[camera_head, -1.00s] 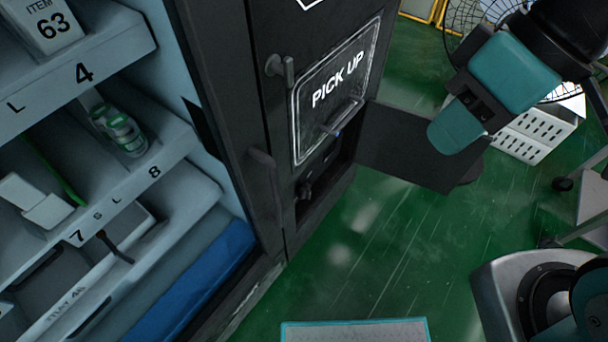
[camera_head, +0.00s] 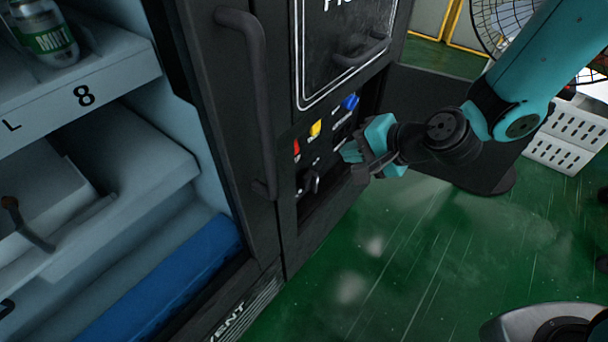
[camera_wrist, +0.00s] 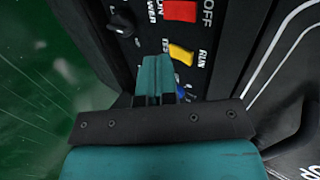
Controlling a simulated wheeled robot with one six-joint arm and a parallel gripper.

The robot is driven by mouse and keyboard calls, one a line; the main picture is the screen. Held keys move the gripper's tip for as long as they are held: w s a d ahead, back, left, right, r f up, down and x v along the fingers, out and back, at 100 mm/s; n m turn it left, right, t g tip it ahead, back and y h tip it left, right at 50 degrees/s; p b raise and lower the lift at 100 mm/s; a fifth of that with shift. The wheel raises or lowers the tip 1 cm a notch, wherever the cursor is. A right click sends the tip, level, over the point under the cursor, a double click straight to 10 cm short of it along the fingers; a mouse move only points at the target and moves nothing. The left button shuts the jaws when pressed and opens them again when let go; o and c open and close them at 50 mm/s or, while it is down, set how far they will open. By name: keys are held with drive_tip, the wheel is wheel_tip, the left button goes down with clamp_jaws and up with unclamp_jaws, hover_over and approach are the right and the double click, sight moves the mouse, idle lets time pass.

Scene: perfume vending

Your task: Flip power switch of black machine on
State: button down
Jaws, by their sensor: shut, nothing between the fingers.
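The black machine (camera_head: 222,110) stands at centre-left in the head view, with a control panel low on its front. A black knob-like switch (camera_head: 312,182) sits at the panel's lower part; in the wrist view it shows at the upper left (camera_wrist: 122,25), beside lettering that seems to read POWER. A red button (camera_wrist: 180,10) is beside the OFF lettering. A yellow button (camera_wrist: 181,54) is beside RUN. A blue button (camera_head: 351,102) is partly hidden by my fingers in the wrist view. My gripper (camera_head: 350,153) is shut and empty in front of the panel, right of the switch.
The opened dark panel door (camera_head: 435,110) is right of the panel, behind my arm. A long vertical handle (camera_head: 258,100) is left of the panel. A fan (camera_head: 510,25) and white crate (camera_head: 568,135) stand at the back right. Green floor (camera_head: 400,270) is clear.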

drive_tip(key=shift+w+d+f+m, duration=0.1)
drive_tip(key=shift+w+f+m, duration=0.1)
drive_tip(key=shift+f, duration=0.25)
drive_tip(key=shift+w+d+f+m, duration=0.1)
drive_tip(key=shift+f+m, duration=0.1)
drive_tip(key=shift+f, duration=0.25)
drive_tip(key=shift+a, duration=0.1)
drive_tip(key=w+r+b+x, duration=0.1)
drive_tip(key=b+x, duration=0.2)
drive_tip(key=x, duration=1)
drive_tip(key=shift+a+r, duration=0.2)
drive_tip(key=shift+a, duration=0.35)
drive_tip(key=shift+w, duration=0.1)
